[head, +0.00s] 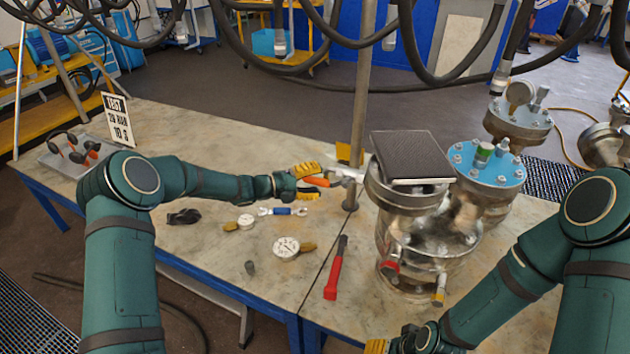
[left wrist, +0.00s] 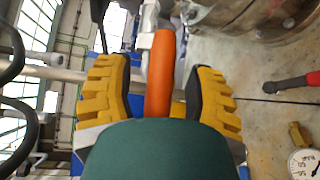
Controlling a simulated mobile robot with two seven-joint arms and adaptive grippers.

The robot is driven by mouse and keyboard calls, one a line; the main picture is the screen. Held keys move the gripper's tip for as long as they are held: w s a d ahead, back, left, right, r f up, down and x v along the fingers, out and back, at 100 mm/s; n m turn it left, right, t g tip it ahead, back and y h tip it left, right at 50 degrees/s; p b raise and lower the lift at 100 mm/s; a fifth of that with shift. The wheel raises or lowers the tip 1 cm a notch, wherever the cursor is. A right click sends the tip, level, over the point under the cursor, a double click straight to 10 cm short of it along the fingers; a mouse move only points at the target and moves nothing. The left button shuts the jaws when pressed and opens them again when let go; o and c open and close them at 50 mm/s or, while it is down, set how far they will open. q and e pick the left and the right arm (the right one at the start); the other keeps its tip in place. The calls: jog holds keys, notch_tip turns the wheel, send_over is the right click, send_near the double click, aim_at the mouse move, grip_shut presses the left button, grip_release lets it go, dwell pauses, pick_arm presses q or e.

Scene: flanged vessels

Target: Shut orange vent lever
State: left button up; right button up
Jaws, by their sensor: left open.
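The orange vent lever (head: 322,182) sticks out to the left from a metal fitting near the upright pole, beside the flanged vessel (head: 407,192). My left gripper (head: 313,181) is open around it, with one yellow finger above the lever and one below. In the left wrist view the orange lever (left wrist: 160,75) lies between the two yellow fingers, with a gap on each side. Its near end is hidden behind my green gripper body. My right gripper (head: 380,346) shows only in part at the bottom edge of the head view; its jaws cannot be made out.
An upright pole (head: 361,110) stands just right of the lever. A red-handled tool (head: 334,275), a loose gauge (head: 286,247) and a blue-handled wrench (head: 283,211) lie on the table. A dark tile (head: 412,155) tops the vessel. Hoses hang overhead.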

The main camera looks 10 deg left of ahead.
pick_arm(q)
grip_shut()
dwell(0.4)
jog(key=s+d+f+n+t+y+b, duration=0.1)
jog(key=d+f+n+t+b, duration=0.2)
jog(key=n+t, duration=0.5)
jog(key=s+d+f+n+t+y+b, duration=0.1)
jog(key=d+f+n+t+b, duration=0.3)
jog(key=n, duration=1.1)
jog(key=shift+d+f+t+y, duration=0.3)
jog(key=shift+d+t, duration=0.25)
jog(key=shift+t, duration=1.35)
